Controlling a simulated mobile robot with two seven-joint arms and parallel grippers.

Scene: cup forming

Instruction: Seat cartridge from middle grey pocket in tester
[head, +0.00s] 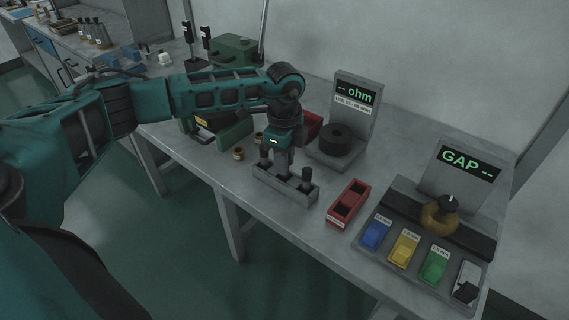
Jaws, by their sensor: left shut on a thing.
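The grey rack (298,196) stands near the front edge of the bench. A dark cartridge (307,175) stands upright in its right pocket, and part of another shows at the left pocket. My left gripper (284,168) points down over the middle pocket, shut on the middle cartridge, which its fingers mostly hide. I cannot tell whether that cartridge is still fully in the pocket. The tester (355,110), with a "-- ohm" display and a black round part (335,141) on its base, stands behind and to the right. My right gripper is not in view.
A red two-pocket tray (349,203) lies right of the rack. Another red tray (314,123) is partly hidden behind my wrist. A "GAP --" station (462,170) with coloured blocks fills the right end. Small brass-coloured pieces (239,154) lie left of the rack.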

